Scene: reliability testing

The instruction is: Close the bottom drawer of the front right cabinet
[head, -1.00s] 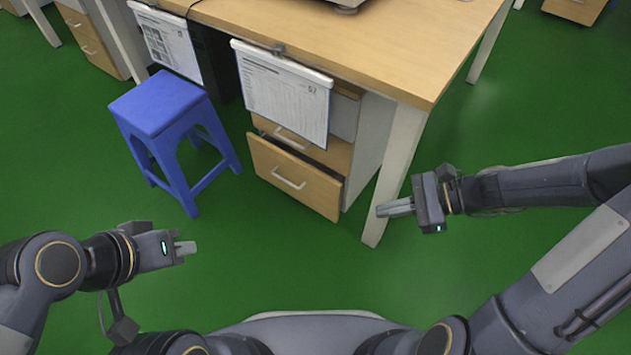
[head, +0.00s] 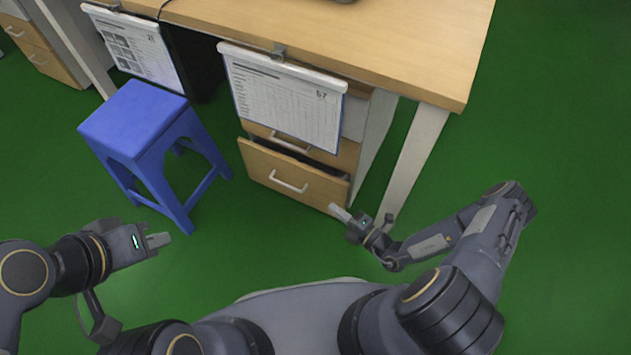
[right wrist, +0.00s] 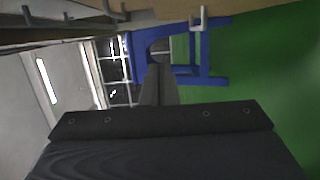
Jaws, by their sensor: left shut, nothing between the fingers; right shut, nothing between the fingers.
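The wooden bottom drawer (head: 315,187) of the cabinet under the desk stands partly pulled out, with a dark gap above its front. Its pale handle (head: 288,182) faces me and also shows at the top of the right wrist view (right wrist: 198,18). My right gripper (head: 338,211) is shut and empty, just below and in front of the drawer's lower right corner; contact cannot be told. Its closed fingers (right wrist: 158,85) show in the right wrist view. My left gripper (head: 158,240) is shut and empty over the floor, left of the drawer and below the stool in the picture.
A blue stool (head: 135,125) stands left of the drawer. The desk (head: 400,50) overhangs the cabinet, with a hanging sheet (head: 285,105) in front of its upper part. A white desk leg (head: 412,165) stands right of the cabinet. Green floor (head: 240,255) before the drawer is clear.

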